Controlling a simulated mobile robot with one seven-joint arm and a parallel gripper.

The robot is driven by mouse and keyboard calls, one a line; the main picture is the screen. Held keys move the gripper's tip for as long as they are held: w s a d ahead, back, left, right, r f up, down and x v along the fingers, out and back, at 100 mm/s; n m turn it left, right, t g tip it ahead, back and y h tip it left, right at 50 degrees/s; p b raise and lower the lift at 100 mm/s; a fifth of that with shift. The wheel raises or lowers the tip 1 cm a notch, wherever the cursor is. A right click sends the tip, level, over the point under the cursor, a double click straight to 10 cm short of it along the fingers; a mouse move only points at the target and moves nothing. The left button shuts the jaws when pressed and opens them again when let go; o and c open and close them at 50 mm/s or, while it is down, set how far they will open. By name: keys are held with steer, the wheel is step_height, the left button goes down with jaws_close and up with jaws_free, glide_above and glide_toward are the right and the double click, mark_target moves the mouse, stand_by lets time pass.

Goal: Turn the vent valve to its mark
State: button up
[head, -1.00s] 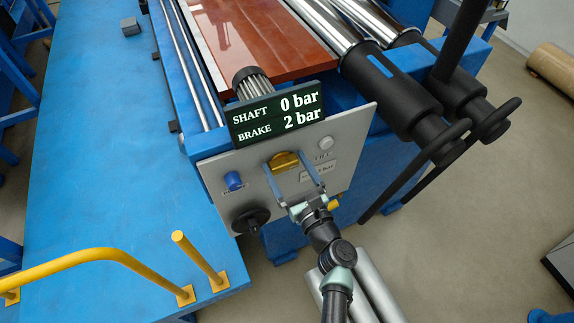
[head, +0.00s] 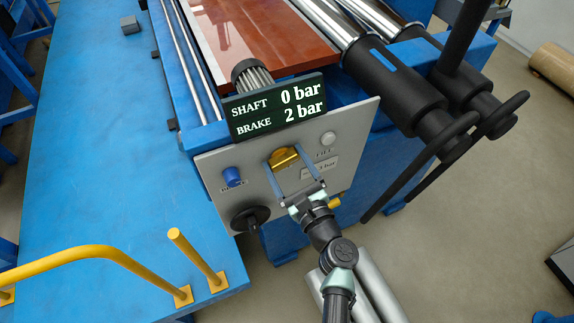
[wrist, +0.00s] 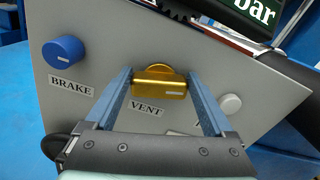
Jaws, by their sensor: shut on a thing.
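The vent valve is a gold handle (wrist: 160,82) on a grey panel, above the printed VENT label (wrist: 146,107) in the wrist view. A short pale line shows on the handle's front. In the head view the gold handle (head: 284,157) sits in the middle of the panel. My gripper (wrist: 159,78) is shut on the handle, one blue-grey finger at each side. In the head view my gripper (head: 285,163) reaches the handle from below. I cannot make out a separate target mark on the panel.
A blue BRAKE knob (head: 232,177) is left of the valve and a pale button (head: 327,138) is right. A black knob (head: 250,219) is at lower left. A display (head: 277,107) above reads SHAFT 0 bar, BRAKE 2 bar. Black levers (head: 440,160) stand at right.

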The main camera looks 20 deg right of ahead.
steer(key=n+b, duration=0.1)
steer(key=n, duration=0.1)
steer(key=n+b, duration=0.1)
steer(key=b, duration=0.1)
steer(key=shift+a+f+n, duration=0.2)
steer(key=shift+f+n, duration=0.15)
steer(key=shift+n, duration=0.05)
steer(key=n+b, duration=0.3)
steer(key=shift+a+f+n, duration=0.1)
steer(key=shift+n, duration=0.2)
steer(key=n+b, duration=0.3)
steer(key=shift+a+f+n, duration=0.1)
steer(key=shift+f+n, duration=0.05)
steer(key=shift+n, duration=0.15)
steer(key=shift+n+b, duration=1.5)
steer(key=shift+n, duration=0.3)
steer(key=o, duration=1.1)
steer(key=shift+s, duration=0.1)
steer(key=s, duration=0.6)
steer(key=s+b, duration=0.1)
steer(key=s, duration=0.6)
steer(key=shift+d, duration=0.2)
